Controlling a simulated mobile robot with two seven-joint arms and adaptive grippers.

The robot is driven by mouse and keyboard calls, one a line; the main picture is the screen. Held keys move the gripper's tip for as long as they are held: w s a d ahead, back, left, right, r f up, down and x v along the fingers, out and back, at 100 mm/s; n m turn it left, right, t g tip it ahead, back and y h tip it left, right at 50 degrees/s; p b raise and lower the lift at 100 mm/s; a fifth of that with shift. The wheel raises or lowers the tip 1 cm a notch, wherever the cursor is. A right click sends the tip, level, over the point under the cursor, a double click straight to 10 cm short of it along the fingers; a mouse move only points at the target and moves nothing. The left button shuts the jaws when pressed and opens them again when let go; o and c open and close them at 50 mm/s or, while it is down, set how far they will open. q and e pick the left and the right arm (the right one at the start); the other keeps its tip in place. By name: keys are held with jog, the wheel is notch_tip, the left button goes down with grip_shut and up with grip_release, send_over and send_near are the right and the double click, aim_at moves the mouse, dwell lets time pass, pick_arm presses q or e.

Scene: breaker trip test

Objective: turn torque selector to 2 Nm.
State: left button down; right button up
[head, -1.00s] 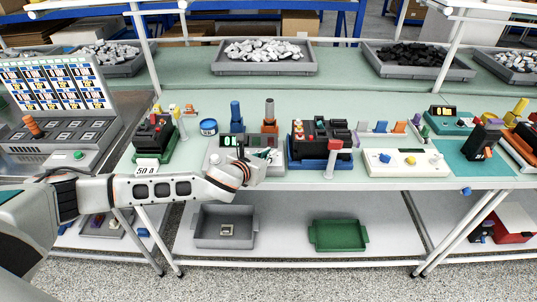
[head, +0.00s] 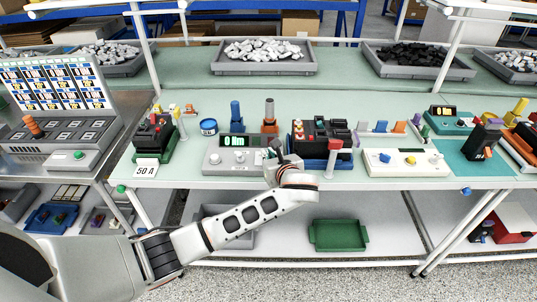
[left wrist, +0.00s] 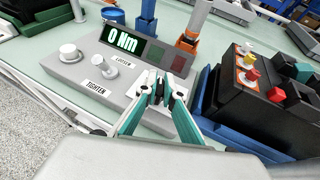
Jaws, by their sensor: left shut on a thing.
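The torque tester (head: 222,168) is a grey sloped box on the bench, and its green display (left wrist: 124,40) reads 0 Nm in the left wrist view. A round white knob (left wrist: 70,53) sits at its left. A white lever knob (left wrist: 103,68) sits between the LOOSEN and TIGHTEN labels. My left gripper (left wrist: 160,92), with teal fingers, is at the right part of the panel and also shows in the head view (head: 276,155). It is shut on a small knob, apparently the torque selector, which its fingertips mostly hide. My right gripper is not in view.
A black breaker (head: 318,140) in a blue holder stands close right of my left gripper. A red-topped post (head: 334,150) is in front of it. Blue and orange drivers (head: 269,118) stand behind the tester. A white panel (head: 405,164) lies farther right.

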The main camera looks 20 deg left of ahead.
pick_arm(q)
jog(key=shift+n+g+y, duration=0.3)
jog(key=shift+n+y, duration=0.1)
jog(key=c, duration=2.2)
grip_release()
jog(key=shift+o, duration=0.2)
jog(key=shift+v, duration=3.75)
